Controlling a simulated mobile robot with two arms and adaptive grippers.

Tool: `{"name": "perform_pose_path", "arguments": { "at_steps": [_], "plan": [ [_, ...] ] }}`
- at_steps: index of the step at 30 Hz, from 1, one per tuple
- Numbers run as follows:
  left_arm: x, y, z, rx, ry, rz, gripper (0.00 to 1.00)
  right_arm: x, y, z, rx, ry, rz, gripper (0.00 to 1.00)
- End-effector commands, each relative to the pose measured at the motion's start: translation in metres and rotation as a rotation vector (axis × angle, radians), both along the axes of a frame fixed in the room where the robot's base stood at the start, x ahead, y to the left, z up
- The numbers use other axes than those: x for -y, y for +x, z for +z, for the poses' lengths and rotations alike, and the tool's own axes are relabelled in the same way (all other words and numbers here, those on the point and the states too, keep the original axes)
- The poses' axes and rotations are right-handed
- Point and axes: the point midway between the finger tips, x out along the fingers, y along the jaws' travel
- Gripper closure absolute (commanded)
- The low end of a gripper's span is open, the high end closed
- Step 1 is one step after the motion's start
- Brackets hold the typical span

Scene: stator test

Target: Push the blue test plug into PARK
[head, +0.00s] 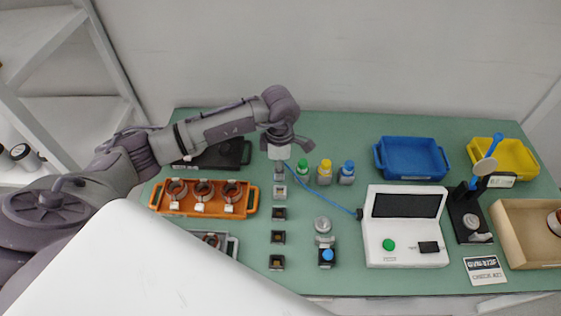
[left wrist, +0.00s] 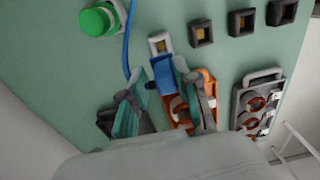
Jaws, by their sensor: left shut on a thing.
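My left gripper (head: 280,168) is over the back end of the socket column in the head view. In the left wrist view its fingers (left wrist: 160,88) are shut on the blue test plug (left wrist: 163,72). A blue cable (head: 324,189) runs from the plug to the white tester (head: 407,252). A pale-framed socket (head: 280,191) lies just in front of the gripper; it also shows beside the plug's end in the left wrist view (left wrist: 160,43). I cannot read a PARK label or tell whether plug and socket touch. My right gripper is not in view.
Several dark sockets (head: 278,237) continue the column toward the front. An orange tray (head: 240,213) of copper-wound stators is on the left. A blue bin (head: 411,176) is farther right.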

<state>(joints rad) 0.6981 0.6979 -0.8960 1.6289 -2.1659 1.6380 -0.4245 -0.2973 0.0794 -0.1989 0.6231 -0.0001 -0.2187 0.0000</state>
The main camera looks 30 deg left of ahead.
Motion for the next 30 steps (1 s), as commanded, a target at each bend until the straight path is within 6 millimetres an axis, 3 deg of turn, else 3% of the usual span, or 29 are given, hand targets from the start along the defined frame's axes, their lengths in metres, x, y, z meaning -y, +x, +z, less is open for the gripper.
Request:
{"name": "perform_pose_path", "arguments": {
  "at_steps": [16,30],
  "plan": [
    [0.001,0.000,-0.041,0.001,-0.003,-0.005,0.96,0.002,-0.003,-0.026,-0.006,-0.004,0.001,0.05],
    [0.001,0.000,-0.046,0.002,-0.002,-0.005,0.96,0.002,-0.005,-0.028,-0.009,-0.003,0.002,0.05]
  ]
}}
